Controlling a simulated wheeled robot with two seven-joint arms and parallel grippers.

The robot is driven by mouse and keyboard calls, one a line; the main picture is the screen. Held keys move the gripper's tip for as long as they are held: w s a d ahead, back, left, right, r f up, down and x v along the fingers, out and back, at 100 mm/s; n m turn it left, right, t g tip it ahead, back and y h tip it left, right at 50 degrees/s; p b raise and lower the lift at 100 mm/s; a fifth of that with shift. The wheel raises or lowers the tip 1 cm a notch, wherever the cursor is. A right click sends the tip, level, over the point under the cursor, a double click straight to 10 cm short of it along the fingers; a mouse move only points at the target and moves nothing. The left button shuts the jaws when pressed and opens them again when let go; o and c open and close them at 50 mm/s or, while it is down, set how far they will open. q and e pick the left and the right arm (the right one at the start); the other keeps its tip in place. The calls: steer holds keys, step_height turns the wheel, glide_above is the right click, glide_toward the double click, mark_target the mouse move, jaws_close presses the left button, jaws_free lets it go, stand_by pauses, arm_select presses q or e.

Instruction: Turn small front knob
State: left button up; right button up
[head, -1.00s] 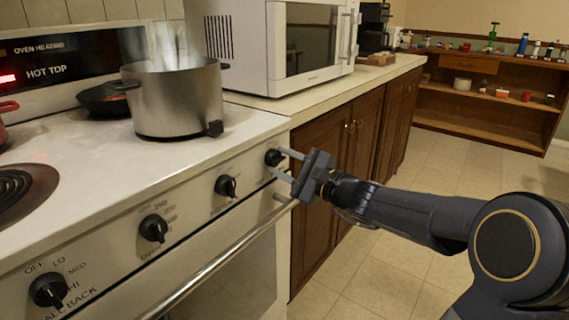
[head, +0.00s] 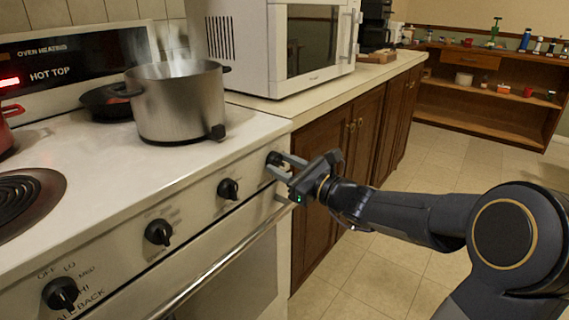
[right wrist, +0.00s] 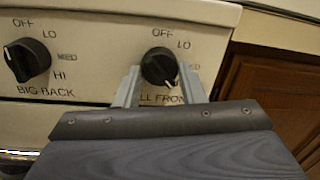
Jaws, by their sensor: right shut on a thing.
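The small front knob (head: 274,158) is the rightmost black knob on the stove's front panel, partly hidden by my fingers in the head view. In the right wrist view the knob (right wrist: 160,67) sits between my two grey fingers, with its white pointer mark turned down and to the right. "OFF" and "LO" show above it, and the lettering below is partly covered. My right gripper (head: 281,165) is shut on this knob; its fingers also show in the right wrist view (right wrist: 158,88). My left gripper is out of view.
The big back knob (right wrist: 27,60) is left of the held knob. Other knobs (head: 228,188) line the panel above the oven handle (head: 215,270). A steaming pot (head: 180,105) stands on the stove. A microwave (head: 300,50) is on the counter. Floor right of the cabinets is clear.

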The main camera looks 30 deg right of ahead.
stand_by(0.3)
steer(key=o, duration=1)
steer(key=p+v, duration=0.1)
steer(key=v, duration=0.6)
steer(key=shift+s, duration=0.4)
